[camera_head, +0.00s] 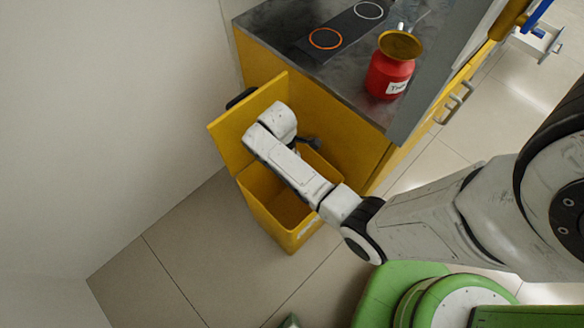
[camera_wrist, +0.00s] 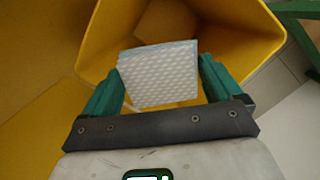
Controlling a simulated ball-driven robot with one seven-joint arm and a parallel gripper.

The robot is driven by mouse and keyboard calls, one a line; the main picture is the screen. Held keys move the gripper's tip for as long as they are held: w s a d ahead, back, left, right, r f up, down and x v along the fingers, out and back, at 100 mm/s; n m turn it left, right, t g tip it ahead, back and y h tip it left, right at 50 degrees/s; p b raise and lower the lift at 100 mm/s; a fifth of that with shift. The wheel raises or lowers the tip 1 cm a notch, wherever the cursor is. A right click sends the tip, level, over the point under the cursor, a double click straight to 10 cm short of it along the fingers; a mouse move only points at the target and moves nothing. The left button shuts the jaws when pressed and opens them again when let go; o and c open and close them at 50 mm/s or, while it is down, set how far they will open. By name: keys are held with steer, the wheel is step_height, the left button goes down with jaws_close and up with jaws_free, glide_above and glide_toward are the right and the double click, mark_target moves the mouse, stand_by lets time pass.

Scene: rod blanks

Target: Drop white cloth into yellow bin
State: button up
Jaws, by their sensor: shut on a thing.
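My arm reaches over the bin in the head view, and my gripper's fingers are hidden or too small to tell there. In the wrist view my gripper (camera_wrist: 160,82) has green fingers shut on the white cloth (camera_wrist: 158,75), a textured square with a pale blue edge.
A dark countertop (camera_head: 290,58) above yellow cabinets stands behind the bin. A red jar (camera_head: 390,72) sits on it near the edge, beside a cooktop (camera_head: 340,32). A white wall is on the left. Tiled floor (camera_head: 190,255) in front of the bin is clear.

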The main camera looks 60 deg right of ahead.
step_height(320, 180, down, 6)
steer(key=b, duration=0.5)
steer(key=shift+b, duration=0.4)
steer(key=shift+r, duration=0.1)
steer(key=o, duration=0.9)
steer(key=shift+c, duration=0.2)
steer(key=r, duration=0.3)
steer(key=w+r+p, duration=0.1)
steer(key=r, duration=0.3)
steer(key=a+r+p, duration=0.1)
steer(key=r, duration=0.2)
steer(key=shift+w+r, duration=0.15)
steer(key=shift+r, duration=0.2)
